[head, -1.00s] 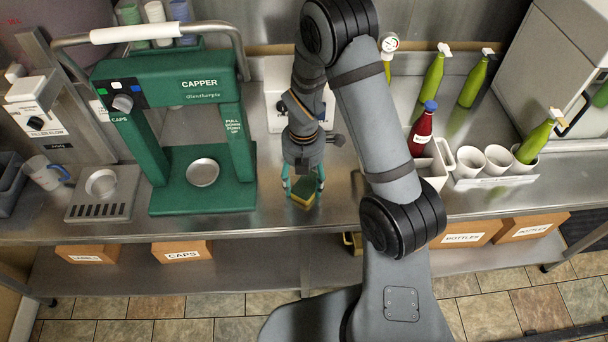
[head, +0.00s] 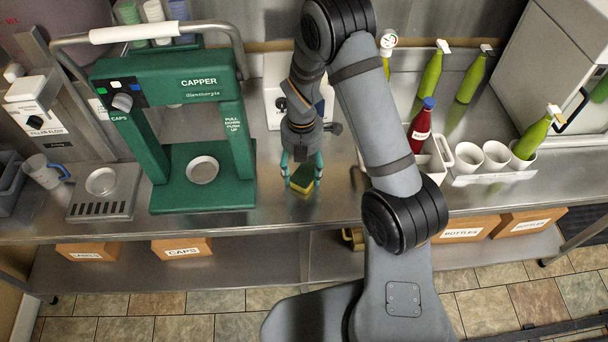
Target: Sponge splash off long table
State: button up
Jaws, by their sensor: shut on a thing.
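My gripper (head: 302,172) points down over the long steel table (head: 275,212), just right of the green capper. It is shut on a small sponge (head: 302,180), green on top with a yellow lower part. The sponge is at or very close to the table surface; I cannot tell whether it touches. I cannot make out a splash on the table; the area behind the gripper and arm is partly hidden.
The green capper (head: 200,190) stands close on the left. A red bottle (head: 420,128) in a white carrier (head: 437,165), white cups (head: 467,157) and green bottles (head: 431,75) are on the right. Boxes (head: 182,248) sit on the lower shelf. The table's front edge is near the sponge.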

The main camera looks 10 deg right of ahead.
aim_at(302, 165)
jog(key=shift+w+d, duration=0.1)
jog(key=shift+w, duration=0.45)
jog(key=shift+w+r, duration=0.15)
jog(key=shift+w, duration=0.25)
notch_tip(302, 165, up, 2)
jog(key=shift+w+d+p, duration=0.1)
jog(key=shift+p, duration=0.85)
jog(key=shift+r+p, duration=2.25)
jog(key=shift+r, duration=0.6)
